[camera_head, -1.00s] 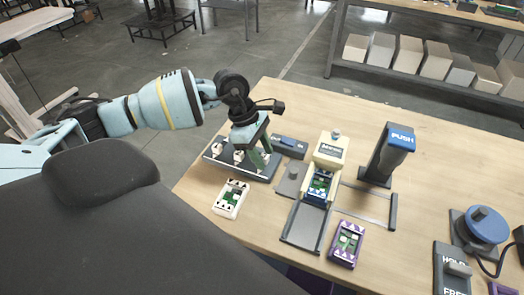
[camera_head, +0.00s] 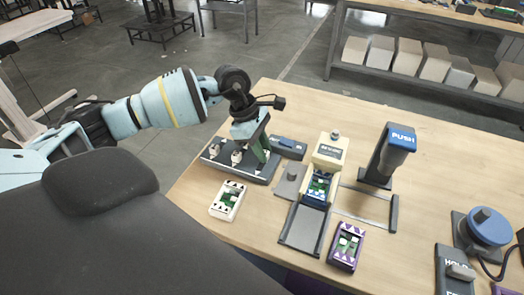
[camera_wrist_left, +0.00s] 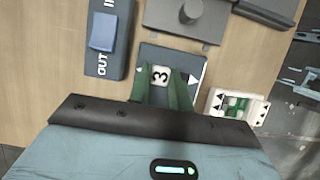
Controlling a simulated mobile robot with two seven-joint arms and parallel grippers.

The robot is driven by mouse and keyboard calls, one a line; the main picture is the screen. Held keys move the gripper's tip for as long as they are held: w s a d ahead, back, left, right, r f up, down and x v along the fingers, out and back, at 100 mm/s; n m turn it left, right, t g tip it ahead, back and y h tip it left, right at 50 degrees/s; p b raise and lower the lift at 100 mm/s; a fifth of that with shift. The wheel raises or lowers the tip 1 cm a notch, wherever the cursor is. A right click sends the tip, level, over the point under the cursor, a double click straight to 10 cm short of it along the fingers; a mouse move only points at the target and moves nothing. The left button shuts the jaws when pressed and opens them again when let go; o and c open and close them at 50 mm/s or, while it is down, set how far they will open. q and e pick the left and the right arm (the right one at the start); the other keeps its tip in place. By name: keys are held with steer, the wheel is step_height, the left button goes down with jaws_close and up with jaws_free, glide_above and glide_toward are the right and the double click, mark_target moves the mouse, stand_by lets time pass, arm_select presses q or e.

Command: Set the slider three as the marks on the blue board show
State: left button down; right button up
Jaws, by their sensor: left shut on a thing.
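The dark slider panel (camera_head: 245,175) lies at the table's left edge, with pale slider caps on it. My left gripper (camera_head: 260,164) points down at the panel's right part. In the left wrist view the green fingers of my left gripper (camera_wrist_left: 162,90) are shut on slider three (camera_wrist_left: 160,75), a pale cap marked 3. A white triangle shows on the panel (camera_wrist_left: 194,82) beside it. The fingers hide part of the slot. The blue board (camera_head: 320,186) sits in the cream machine; its marks are too small to read. My right gripper is not in view.
A white board (camera_head: 228,201) and a purple board (camera_head: 347,246) lie in front. A blue IN/OUT switch (camera_head: 287,147) and a grey plate with a knob (camera_head: 291,180) stand right of the panel. A PUSH post (camera_head: 386,155) stands farther right, with clear tabletop behind it.

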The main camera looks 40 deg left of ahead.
mark_target(253, 154)
arm_select(q)
steer(key=shift+w+r, duration=0.1)
steer(key=shift+w, duration=0.05)
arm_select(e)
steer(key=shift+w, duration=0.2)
arm_select(q)
steer(key=c, duration=1.3)
jaws_free()
steer(key=shift+w, duration=0.15)
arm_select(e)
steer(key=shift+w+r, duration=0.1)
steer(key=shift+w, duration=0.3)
arm_select(q)
steer(key=v, duration=0.7)
steer(key=shift+a+r, duration=0.25)
steer(key=shift+r, duration=0.05)
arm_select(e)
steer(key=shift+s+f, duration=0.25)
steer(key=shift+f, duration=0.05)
arm_select(q)
steer(key=shift+s, duration=0.2)
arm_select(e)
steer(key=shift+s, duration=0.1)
